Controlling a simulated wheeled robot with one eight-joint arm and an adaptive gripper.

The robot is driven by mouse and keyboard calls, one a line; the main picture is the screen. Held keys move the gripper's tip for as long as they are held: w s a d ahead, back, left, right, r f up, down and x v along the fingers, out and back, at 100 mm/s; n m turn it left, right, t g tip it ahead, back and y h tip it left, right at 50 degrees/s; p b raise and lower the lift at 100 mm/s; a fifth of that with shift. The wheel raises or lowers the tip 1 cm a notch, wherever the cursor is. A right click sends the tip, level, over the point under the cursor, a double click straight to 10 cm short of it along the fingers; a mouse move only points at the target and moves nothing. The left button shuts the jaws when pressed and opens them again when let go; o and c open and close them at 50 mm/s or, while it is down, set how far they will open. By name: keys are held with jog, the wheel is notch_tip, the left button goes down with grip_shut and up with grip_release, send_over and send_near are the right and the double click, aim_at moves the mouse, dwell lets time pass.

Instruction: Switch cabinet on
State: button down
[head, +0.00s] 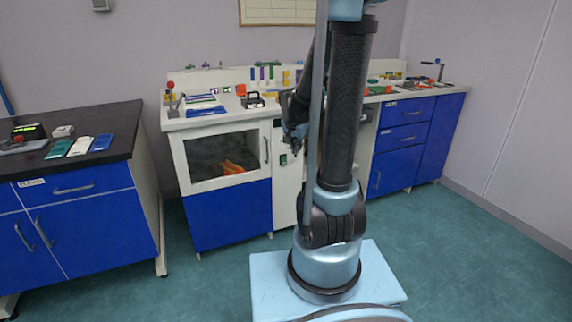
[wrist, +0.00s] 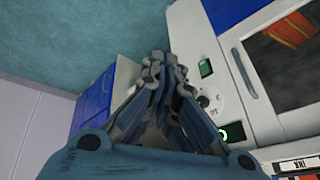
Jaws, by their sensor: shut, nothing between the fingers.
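The cabinet (head: 225,130) is white with a dark window, orange items inside and a blue lower door. In the wrist view, its white control panel (wrist: 190,45) lies just right of my gripper (wrist: 165,65). The panel bears a green rectangular switch (wrist: 205,68), a round dial (wrist: 203,101) and a round button with a green ring (wrist: 223,133). My gripper's fingers are shut and empty, with the tips left of the green switch; contact is unclear. In the head view, my gripper (head: 293,138) is in front of the panel and the green switch (head: 283,160) shows below it.
A cabinet door handle (wrist: 245,73) stands out beside the panel. Small tools and trays lie on the worktop above. A dark-topped blue bench (head: 85,190) stands at the left, and blue drawers (head: 403,138) at the right. The floor in front is clear.

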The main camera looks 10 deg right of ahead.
aim_at(284, 160)
jog(key=w+f+m, duration=0.2)
jog(key=w+f, duration=0.3)
jog(key=w, duration=0.3)
jog(key=w+a+f+m+t, duration=0.1)
jog(key=w+f+m, duration=0.2)
jog(key=w+f, duration=0.3)
jog(key=shift+w+a+t+h, duration=0.3)
jog(key=shift+w+h, duration=0.1)
jog(key=shift+w, duration=0.5)
jog(key=shift+f, duration=0.1)
jog(key=shift+w+d+f, duration=0.2)
jog(key=shift+w+f, duration=1.25)
jog(key=shift+w, duration=0.05)
jog(key=shift+w+d+f, duration=0.25)
jog(key=shift+w+f, duration=1.15)
jog(key=shift+w, duration=0.1)
jog(key=shift+w+d+f, duration=0.2)
jog(key=shift+w+f, duration=1.25)
jog(key=shift+w, duration=0.05)
